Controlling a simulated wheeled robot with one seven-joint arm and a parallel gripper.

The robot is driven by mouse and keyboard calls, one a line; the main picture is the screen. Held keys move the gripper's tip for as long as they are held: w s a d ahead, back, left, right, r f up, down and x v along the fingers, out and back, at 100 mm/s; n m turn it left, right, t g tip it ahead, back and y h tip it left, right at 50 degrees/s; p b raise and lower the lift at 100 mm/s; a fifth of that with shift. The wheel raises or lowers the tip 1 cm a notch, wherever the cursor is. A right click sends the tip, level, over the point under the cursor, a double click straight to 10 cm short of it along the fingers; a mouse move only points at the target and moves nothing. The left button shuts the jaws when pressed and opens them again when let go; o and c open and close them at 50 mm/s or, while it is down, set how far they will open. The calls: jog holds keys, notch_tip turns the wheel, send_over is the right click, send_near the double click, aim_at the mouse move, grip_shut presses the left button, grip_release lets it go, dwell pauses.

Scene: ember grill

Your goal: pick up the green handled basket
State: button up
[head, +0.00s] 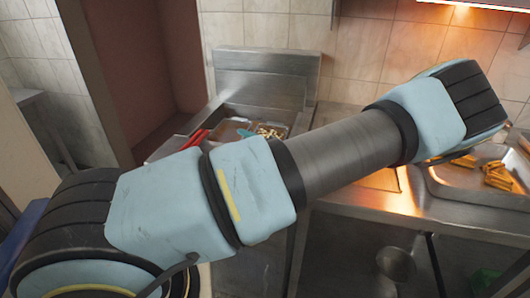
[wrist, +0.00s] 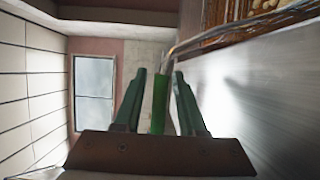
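In the wrist view, my gripper (wrist: 160,78) is open, with its two dark green fingers apart. A bright green handle (wrist: 158,108) shows between the fingers, with visible gaps on both sides. A metal wire stem (wrist: 172,55) runs from the handle toward a basket (wrist: 225,32) at the top right, cut off by the frame edge. The basket seems to hold pale yellow food. In the head view, my arm crosses the picture and hides the gripper and the green handle.
In the head view, a steel fryer (head: 268,68) stands at the back, with red handles (head: 195,139) and food (head: 270,132) in it. A metal tray (head: 450,184) with golden pieces (head: 500,176) lies on the right counter. A steel surface (wrist: 265,100) lies close right of the gripper.

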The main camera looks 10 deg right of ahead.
grip_shut()
dwell(1.1)
